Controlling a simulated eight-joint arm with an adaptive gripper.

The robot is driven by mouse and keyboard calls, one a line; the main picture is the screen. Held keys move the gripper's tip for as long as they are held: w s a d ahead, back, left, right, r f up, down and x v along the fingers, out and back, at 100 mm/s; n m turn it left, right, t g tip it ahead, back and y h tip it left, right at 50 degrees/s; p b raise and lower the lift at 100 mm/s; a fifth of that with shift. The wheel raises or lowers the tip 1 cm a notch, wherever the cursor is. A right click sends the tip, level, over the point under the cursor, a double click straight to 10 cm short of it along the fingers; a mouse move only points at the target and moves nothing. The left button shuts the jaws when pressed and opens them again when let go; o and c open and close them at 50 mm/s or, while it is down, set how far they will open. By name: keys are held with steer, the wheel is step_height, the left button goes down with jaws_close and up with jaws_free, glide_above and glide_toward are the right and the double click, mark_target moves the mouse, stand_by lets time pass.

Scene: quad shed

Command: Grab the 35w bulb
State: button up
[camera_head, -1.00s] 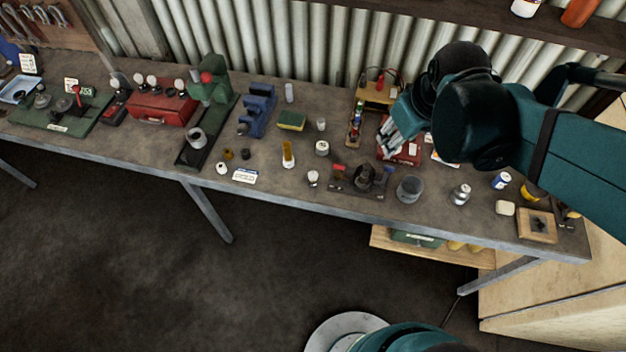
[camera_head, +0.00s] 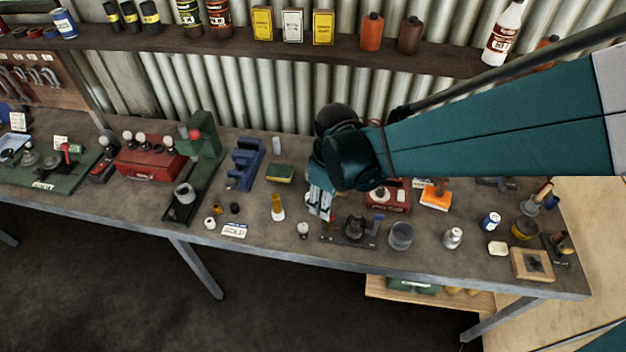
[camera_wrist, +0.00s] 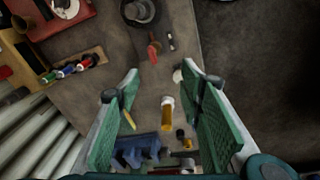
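I cannot read any 35w mark. A small white bulb-like thing with a dark end (camera_head: 303,230) stands near the bench's front edge; what seems to be the same thing (camera_wrist: 177,75) shows by the right finger in the wrist view. Several white bulb-like heads (camera_head: 140,137) top the red box (camera_head: 148,165) at left. My gripper (camera_head: 318,208) hangs over the middle of the bench, behind and right of the small white thing. In the wrist view my gripper (camera_wrist: 165,100) is open, its green pads wide apart with nothing held between them.
An amber tube with a white base (camera_head: 278,207), blue vise (camera_head: 245,165) and green-yellow sponge (camera_head: 279,173) stand left of my gripper. A dark clamp-like tool (camera_head: 356,228) and grey cup (camera_head: 401,236) stand right of it. A loaded shelf (camera_head: 240,38) runs above.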

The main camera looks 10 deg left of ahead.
mark_target(303, 224)
steer(key=a+f+n, duration=0.1)
steer(key=a+f, duration=0.1)
steer(key=s+a+f+n, duration=0.1)
steer(key=a+f, duration=0.1)
steer(key=a+f+g, duration=0.1)
steer(key=a+f, duration=0.1)
steer(key=shift+s+a+f+n+h, duration=0.2)
steer(key=shift+s+f+n+h, duration=0.1)
steer(key=shift+n, duration=0.1)
steer(key=shift+f, duration=0.1)
steer(key=shift+f, duration=1.15)
steer(key=shift+f, duration=0.15)
steer(key=shift+s+f, duration=0.1)
steer(key=shift+f, duration=2.35)
steer(key=c, duration=1)
